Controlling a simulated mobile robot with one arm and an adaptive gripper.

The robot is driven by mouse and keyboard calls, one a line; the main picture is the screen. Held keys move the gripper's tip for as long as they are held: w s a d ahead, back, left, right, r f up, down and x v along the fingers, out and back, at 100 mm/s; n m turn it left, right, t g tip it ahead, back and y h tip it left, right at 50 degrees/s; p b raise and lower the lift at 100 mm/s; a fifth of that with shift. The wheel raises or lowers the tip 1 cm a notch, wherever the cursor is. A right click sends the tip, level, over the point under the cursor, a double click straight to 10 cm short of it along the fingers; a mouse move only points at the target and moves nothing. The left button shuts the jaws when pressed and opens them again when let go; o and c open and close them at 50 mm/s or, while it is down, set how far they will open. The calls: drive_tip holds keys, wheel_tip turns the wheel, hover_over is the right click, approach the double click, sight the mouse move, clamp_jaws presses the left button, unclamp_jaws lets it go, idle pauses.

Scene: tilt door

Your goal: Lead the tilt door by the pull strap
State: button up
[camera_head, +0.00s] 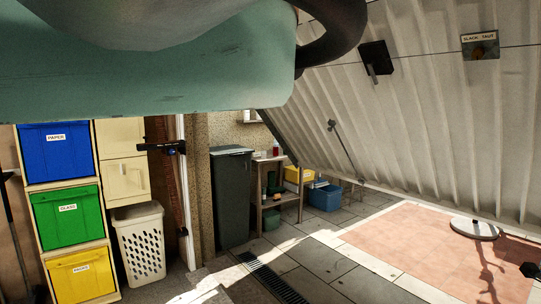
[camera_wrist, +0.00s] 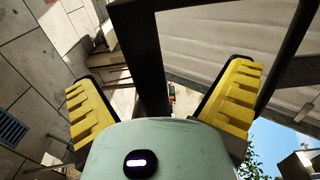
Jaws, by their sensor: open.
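The tilt door (camera_head: 430,110) is a pale ribbed panel, tilted, filling the upper right of the head view. A dark plate with a grey handle (camera_head: 376,60) is on its inner face. A small sign (camera_head: 480,46) hangs to its right. I cannot make out the pull strap for certain; a thin dark line stands near a white disc at lower right. The door's ribbed panel also shows in the wrist view (camera_wrist: 240,45). My gripper (camera_wrist: 162,85) is open, its yellow fingers wide apart with nothing gripped; a dark beam (camera_wrist: 145,60) passes behind them. The head view does not show the gripper.
A white disc (camera_head: 474,229) and a dark knob-like item (camera_head: 530,269) lie at lower right, by a reddish floor patch (camera_head: 420,250). Coloured bins (camera_head: 68,220), a white basket (camera_head: 140,243), a dark grey bin (camera_head: 231,197) and a shelf stand left. The middle floor is clear.

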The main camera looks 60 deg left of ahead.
drive_tip(key=shift+r+p, duration=0.5)
drive_tip(key=shift+r, duration=0.15)
drive_tip(key=shift+s, duration=0.1)
drive_tip(key=shift+s, duration=0.15)
drive_tip(key=shift+s+p, duration=1.2)
drive_tip(key=shift+s, duration=1.05)
drive_tip(key=shift+s, duration=0.1)
drive_tip(key=s, duration=1.1)
drive_tip(key=shift+s+r, duration=0.15)
drive_tip(key=shift+s, duration=0.25)
